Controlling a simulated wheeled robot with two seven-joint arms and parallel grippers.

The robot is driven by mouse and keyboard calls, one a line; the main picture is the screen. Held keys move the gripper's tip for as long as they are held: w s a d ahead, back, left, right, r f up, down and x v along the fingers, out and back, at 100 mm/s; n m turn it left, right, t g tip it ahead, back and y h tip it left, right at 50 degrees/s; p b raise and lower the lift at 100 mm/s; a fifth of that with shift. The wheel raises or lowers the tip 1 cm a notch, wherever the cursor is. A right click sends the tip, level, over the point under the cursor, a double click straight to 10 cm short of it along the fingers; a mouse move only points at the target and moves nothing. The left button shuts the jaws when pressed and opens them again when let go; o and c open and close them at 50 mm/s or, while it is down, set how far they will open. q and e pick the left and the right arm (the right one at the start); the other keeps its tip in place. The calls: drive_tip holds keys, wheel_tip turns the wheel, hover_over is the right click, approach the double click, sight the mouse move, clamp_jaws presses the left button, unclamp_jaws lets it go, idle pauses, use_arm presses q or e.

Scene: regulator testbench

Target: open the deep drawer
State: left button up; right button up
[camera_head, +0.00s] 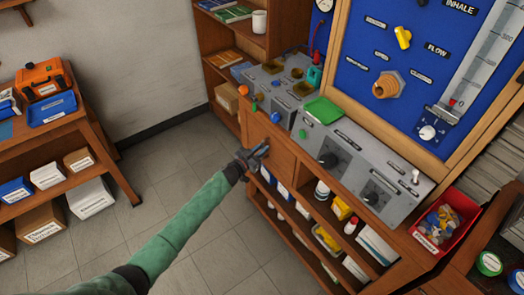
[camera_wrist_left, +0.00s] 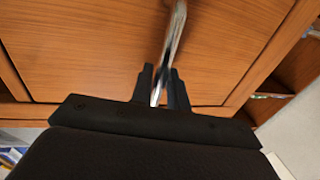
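The deep drawer (camera_head: 270,138) is a plain wooden front in the bench, left of the open shelves. It looks flush with the bench, so it appears closed. In the left wrist view, the drawer front (camera_wrist_left: 90,50) fills most of the picture, and a shiny metal handle (camera_wrist_left: 174,45) stands out from it. My left gripper (camera_head: 262,151) is at the drawer front. In the left wrist view, its dark fingers (camera_wrist_left: 165,88) lie close on both sides of the handle and appear shut on it. My right gripper is not in view.
Grey instrument boxes (camera_head: 350,165) and a green pad (camera_head: 324,110) sit on the bench top. A red bin (camera_head: 440,220) stands at the right. Open shelves (camera_head: 315,215) hold bottles and boxes. The tiled floor (camera_head: 190,190) in front of the drawer is clear, except for my arm above it.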

use_arm(q)
drive_tip(key=shift+w+d, duration=0.2)
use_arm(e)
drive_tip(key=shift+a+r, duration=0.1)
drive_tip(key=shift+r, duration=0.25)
use_arm(q)
drive_tip(key=shift+c, duration=0.3)
clamp_jaws()
